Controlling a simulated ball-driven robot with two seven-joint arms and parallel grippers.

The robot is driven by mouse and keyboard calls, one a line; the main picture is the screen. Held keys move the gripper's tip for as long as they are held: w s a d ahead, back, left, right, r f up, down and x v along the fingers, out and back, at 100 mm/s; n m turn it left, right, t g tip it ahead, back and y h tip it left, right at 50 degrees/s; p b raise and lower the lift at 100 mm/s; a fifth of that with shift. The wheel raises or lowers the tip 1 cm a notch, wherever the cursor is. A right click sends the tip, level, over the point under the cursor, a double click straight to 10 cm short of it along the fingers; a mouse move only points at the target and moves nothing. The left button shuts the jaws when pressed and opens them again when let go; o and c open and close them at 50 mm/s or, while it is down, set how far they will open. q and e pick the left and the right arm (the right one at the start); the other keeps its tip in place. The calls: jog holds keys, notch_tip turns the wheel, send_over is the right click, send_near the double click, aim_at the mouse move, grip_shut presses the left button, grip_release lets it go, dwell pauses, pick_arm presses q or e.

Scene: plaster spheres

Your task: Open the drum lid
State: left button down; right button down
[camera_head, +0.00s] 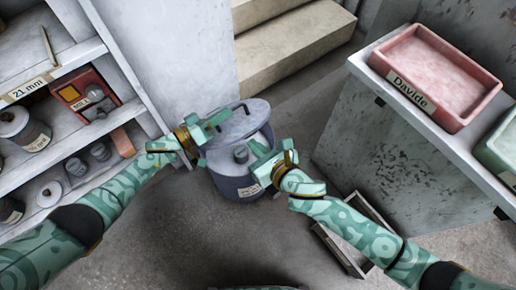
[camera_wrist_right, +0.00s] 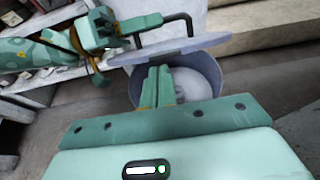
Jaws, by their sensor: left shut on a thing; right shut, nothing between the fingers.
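A blue-grey drum (camera_head: 238,187) with a paper label stands on the floor in the middle of the head view. Its grey lid (camera_head: 250,115) is raised and tilted over the far side of the mouth, and the wrist view shows the lid (camera_wrist_right: 190,48) above the opening. My left gripper (camera_head: 211,126) is shut on the lid's dark bar handle (camera_wrist_right: 180,20). My right gripper (camera_head: 257,154) is shut and empty over the near right of the drum's mouth; its fingers (camera_wrist_right: 160,86) hide part of the pale interior (camera_wrist_right: 195,85).
Shelves (camera_head: 78,62) with jars and a red box (camera_head: 86,95) stand at left. A counter (camera_head: 365,65) with a red tray (camera_head: 436,75) is at right, above an empty wooden crate (camera_head: 338,249). Concrete steps (camera_head: 290,45) lie behind the drum.

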pick_arm(q)
jog(key=shift+a+f, duration=0.1)
jog(key=shift+f, duration=0.05)
pick_arm(e)
jog(key=shift+w+a+r, duration=0.25)
jog(key=shift+w+r, duration=0.15)
jog(key=shift+r, duration=0.35)
pick_arm(q)
jog(key=shift+s+f, duration=0.1)
pick_arm(e)
jog(key=shift+a+r, duration=0.1)
pick_arm(q)
jog(key=c, duration=1.5)
grip_release()
